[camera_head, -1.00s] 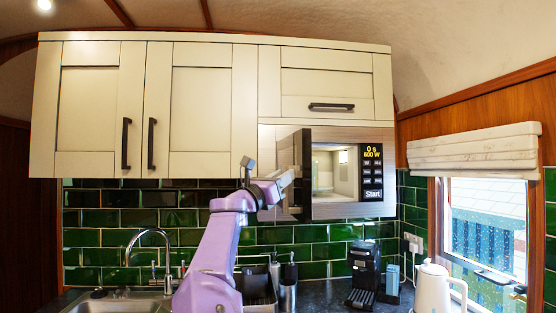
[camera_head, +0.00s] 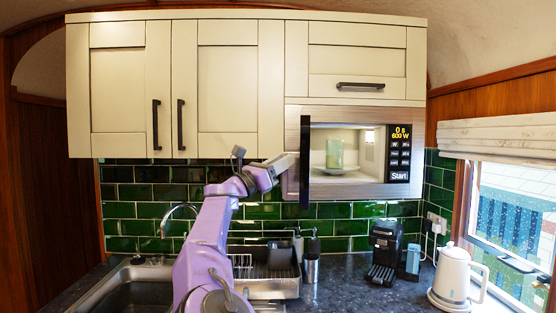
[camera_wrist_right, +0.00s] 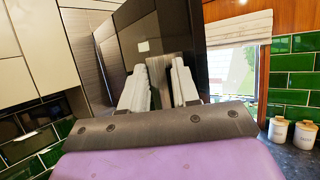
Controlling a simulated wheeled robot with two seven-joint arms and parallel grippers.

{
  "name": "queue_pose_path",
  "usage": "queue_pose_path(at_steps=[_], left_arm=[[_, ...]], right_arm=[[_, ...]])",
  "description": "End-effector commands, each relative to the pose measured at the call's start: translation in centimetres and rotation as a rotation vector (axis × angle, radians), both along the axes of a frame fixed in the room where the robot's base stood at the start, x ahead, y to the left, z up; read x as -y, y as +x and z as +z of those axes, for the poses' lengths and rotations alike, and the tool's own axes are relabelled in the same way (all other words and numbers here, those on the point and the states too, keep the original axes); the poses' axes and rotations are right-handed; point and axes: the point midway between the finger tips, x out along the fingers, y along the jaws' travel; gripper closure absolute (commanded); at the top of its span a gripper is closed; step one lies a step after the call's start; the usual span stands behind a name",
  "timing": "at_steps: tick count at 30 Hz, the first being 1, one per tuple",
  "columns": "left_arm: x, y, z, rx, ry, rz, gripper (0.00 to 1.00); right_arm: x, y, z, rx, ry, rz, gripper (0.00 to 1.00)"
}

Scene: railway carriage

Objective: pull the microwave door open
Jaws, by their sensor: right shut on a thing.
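The microwave (camera_head: 345,196) is built in under the cream wall cupboards. Its dark door (camera_head: 305,150) stands open, swung out on the left side and seen almost edge-on. The lit cavity shows, with a pale green cup-like thing (camera_head: 335,153) inside. My right gripper (camera_head: 283,168) is at the door's lower left and shut on it. In the wrist view the pale fingers (camera_wrist_right: 159,90) close around a dark part at the door, likely its handle; the exact contact is hard to see. The door panel (camera_wrist_right: 170,35) fills the wrist view's upper middle. My left gripper is not in view.
Below are a sink (camera_head: 130,290), a dish rack (camera_head: 268,276), a black coffee machine (camera_head: 385,252) and a white kettle (camera_head: 452,280) on the dark worktop. A window with a blind (camera_head: 500,133) is on the right. Space in front of the microwave looks free.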

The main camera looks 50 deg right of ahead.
Motion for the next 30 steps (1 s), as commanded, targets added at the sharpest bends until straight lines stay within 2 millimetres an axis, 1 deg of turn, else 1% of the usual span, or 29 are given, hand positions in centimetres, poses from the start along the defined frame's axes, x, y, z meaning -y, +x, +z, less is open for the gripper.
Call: queue_pose_path(at_steps=[1, 2, 15, 27, 30], left_arm=[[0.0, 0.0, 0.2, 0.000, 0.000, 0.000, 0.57], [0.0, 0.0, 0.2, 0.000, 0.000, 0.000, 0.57], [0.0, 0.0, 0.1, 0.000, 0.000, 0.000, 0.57], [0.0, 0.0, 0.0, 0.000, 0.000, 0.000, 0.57], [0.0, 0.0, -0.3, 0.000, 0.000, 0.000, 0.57]], right_arm=[[0.1, -0.2, 1.1, 0.007, -0.013, 0.006, 0.60], [0.1, -0.2, 1.1, 0.007, -0.013, 0.005, 0.58], [0.0, 0.2, 0.2, 0.002, -0.002, 0.010, 0.58], [0.1, 0.1, 0.0, 0.001, 0.002, 0.007, 0.58], [-0.2, 0.1, -0.3, 0.001, 0.001, 0.008, 0.58]])
